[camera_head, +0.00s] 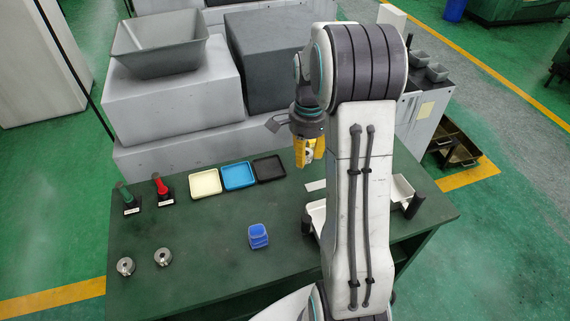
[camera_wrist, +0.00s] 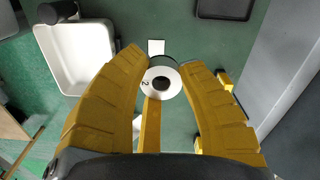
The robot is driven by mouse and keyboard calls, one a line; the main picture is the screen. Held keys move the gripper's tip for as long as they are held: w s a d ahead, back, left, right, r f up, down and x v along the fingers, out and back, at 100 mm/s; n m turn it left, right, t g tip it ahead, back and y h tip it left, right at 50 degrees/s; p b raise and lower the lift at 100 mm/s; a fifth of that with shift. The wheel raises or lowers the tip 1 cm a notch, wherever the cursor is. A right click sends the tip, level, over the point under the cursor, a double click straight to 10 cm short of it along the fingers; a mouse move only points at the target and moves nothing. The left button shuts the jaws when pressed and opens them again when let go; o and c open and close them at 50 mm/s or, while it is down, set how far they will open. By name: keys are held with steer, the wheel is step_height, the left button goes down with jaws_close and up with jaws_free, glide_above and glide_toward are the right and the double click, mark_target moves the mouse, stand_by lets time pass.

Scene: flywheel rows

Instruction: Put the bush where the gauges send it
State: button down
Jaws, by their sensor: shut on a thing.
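My gripper (camera_head: 308,152) hangs above the back of the green table, right of the trays. In the wrist view my gripper (camera_wrist: 161,80) is shut on the bush (camera_wrist: 151,76), a pale ring with a dark bore and a mark like a "2" on its face. In the head view the bush is too small to make out clearly. A green-handled gauge (camera_head: 125,194) and a red-handled gauge (camera_head: 160,185) stand at the table's left. A cream tray (camera_head: 205,182), a blue tray (camera_head: 238,176) and a black tray (camera_head: 269,168) lie in a row.
Two grey metal rings (camera_head: 163,256) lie at the front left, apart. A small blue box (camera_head: 258,236) stands mid-table. A white bin (camera_head: 403,187) is at the right, partly behind my arm. Grey machine blocks (camera_head: 175,95) rise behind the table. The front middle is clear.

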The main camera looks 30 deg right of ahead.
steer(key=shift+w+a+f, duration=0.1)
steer(key=shift+w+a, duration=0.05)
steer(key=shift+w, duration=0.15)
steer(key=p, duration=0.3)
glide_above(269, 169)
step_height(269, 169, down, 7)
steer(key=shift+r, duration=0.15)
steer(key=shift+f+p, duration=0.6)
steer(key=shift+f, duration=1.45)
steer(key=shift+f, duration=0.15)
steer(key=c, duration=1.3)
jaws_free()
steer(key=shift+o, duration=0.7)
